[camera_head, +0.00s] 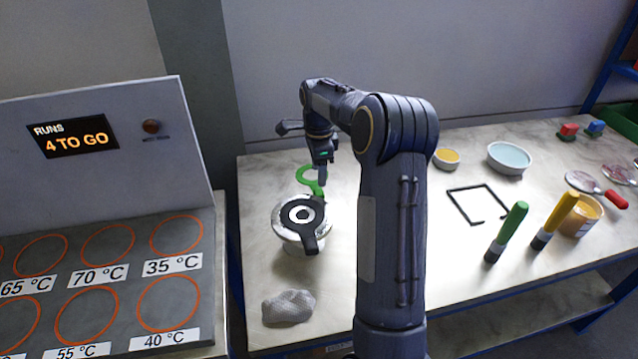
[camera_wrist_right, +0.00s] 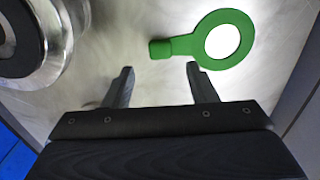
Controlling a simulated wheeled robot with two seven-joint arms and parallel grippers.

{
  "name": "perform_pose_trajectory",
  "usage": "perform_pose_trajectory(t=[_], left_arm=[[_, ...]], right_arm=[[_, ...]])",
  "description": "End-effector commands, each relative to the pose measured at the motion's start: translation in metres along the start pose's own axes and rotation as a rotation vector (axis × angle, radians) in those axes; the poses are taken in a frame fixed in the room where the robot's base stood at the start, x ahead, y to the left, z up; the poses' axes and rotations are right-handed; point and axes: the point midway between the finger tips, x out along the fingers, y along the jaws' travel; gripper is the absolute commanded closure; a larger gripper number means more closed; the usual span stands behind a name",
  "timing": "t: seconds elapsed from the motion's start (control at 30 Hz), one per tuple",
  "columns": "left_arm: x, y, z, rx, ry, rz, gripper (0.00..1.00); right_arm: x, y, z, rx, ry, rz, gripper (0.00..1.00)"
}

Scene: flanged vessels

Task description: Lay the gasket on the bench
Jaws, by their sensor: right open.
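A flat green ring with a short tab (camera_head: 308,176), which looks like the gasket, appears to lie on the bench top (camera_head: 262,190) behind the metal vessel (camera_head: 290,236). In the wrist view the green ring (camera_wrist_right: 188,46) shows whole, its tab pointing left. A black ring with a tab (camera_head: 314,232) sits on top of the vessel. My right gripper (camera_head: 322,178) is above the bench beside the green tab. In the wrist view its fingers (camera_wrist_right: 160,72) are apart and empty, with the tab just beyond the fingertips. My left gripper is out of view.
A grey cloth (camera_head: 288,307) lies in front of the vessel. A black open frame (camera_head: 463,189), bowls (camera_head: 509,158), green (camera_head: 507,233) and yellow (camera_head: 555,221) handled tools stand or lie to the right. A panel with orange circles (camera_head: 108,246) stands left. The bench's left rear is clear.

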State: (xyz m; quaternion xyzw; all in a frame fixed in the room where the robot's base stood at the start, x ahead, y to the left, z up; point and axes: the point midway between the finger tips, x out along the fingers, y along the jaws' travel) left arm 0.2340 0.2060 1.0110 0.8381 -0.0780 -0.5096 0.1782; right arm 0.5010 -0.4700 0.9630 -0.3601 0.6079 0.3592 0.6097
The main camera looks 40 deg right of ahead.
Motion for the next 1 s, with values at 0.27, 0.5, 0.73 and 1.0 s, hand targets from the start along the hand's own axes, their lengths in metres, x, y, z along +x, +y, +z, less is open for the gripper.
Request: perform_pose_trajectory(t=[0.27,0.5,0.73,1.0], left_arm=[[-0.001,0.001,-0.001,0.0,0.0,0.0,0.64],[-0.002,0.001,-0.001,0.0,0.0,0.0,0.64],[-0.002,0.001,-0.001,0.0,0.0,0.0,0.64],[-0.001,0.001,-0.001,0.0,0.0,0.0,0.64]], right_arm=[[-0.046,-0.001,0.0,-0.001,0.001,-0.002,0.48],[-0.056,0.002,0.001,-0.01,-0.002,-0.001,0.48],[-0.092,0.061,0.022,-0.353,-0.107,-0.091,0.48],[-0.111,0.221,0.071,-1.158,-0.207,-0.385,0.48]])
